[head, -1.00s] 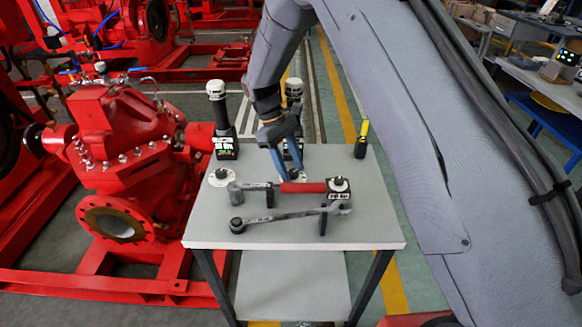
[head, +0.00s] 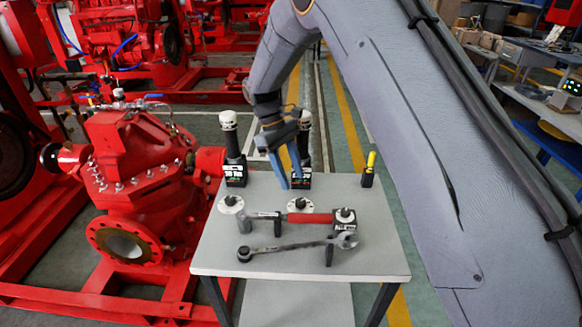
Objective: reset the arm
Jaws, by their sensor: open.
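My arm reaches in from the upper right of the head view. My gripper (head: 289,166) points down over the back middle of the grey table (head: 350,262). Its blue fingers are apart with nothing seen between them. Behind it stands a dark device with a white cap (head: 305,120), partly hidden by the gripper. A round white disc with a dark knob (head: 300,203) lies on the table below the fingertips. I cannot tell the exact height of the fingertips above the table.
A second white-capped device (head: 232,150) stands at the table's back left. A red-handled tool (head: 305,217) and a wrench (head: 290,247) rest on holders in front. A yellow-topped tool (head: 369,168) stands at back right. A red pump (head: 135,180) is left of the table.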

